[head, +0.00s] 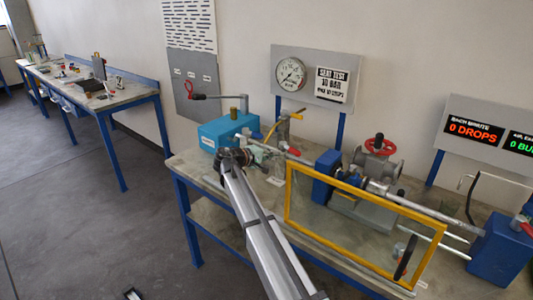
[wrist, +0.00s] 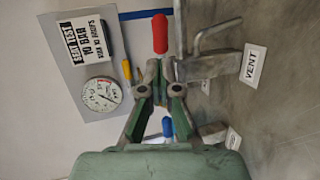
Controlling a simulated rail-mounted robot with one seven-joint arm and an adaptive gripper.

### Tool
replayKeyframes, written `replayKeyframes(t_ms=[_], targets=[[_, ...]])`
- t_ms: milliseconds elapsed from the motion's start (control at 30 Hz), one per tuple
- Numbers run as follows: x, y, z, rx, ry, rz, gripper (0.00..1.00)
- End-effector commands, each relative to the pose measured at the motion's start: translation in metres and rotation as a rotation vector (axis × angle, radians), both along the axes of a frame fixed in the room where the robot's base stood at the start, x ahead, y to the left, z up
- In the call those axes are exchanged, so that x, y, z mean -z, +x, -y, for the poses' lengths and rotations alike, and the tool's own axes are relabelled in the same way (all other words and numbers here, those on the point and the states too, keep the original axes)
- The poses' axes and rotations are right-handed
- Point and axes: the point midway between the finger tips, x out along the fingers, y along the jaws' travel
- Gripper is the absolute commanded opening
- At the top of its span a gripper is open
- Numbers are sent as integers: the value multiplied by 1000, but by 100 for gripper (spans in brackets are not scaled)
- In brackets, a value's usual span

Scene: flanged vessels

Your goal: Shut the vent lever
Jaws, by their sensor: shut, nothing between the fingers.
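My gripper (wrist: 160,72) is shut and empty, its green fingers together in the middle of the wrist view. A red-handled lever (wrist: 160,33) stands just beyond the fingertips; I cannot tell whether they touch. It also shows in the head view (head: 293,151). A white VENT label (wrist: 255,63) lies on the bench beside a grey metal fitting (wrist: 200,68). The fingers partly hide where the lever joins its fitting. In the head view my gripper (head: 240,157) is low over the bench, in front of the blue box.
A yellow lever (head: 270,130) and the blue box (head: 220,133) are close by. A yellow-framed clear guard (head: 350,255) stands to the right, before a valve with a red handwheel (head: 380,146). A pressure gauge (head: 290,73) hangs behind. A blue handle (wrist: 167,127) shows beside the fingers.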

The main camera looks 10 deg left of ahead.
Motion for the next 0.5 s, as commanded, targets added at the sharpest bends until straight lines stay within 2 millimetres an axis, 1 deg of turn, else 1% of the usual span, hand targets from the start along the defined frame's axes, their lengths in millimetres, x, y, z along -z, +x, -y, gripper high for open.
replayKeyframes(t_ms=[33, 100, 233, 400, 500], targets=[[0, 9, 6, 3, -1, -2, 0], [4, 20, 15, 2, -1, -2, 0], [9, 37, 28, 2, -1, -2, 0], [16, 52, 40, 1, 0, -2, 0], [18, 57, 45, 0, 1, -1, 0]])
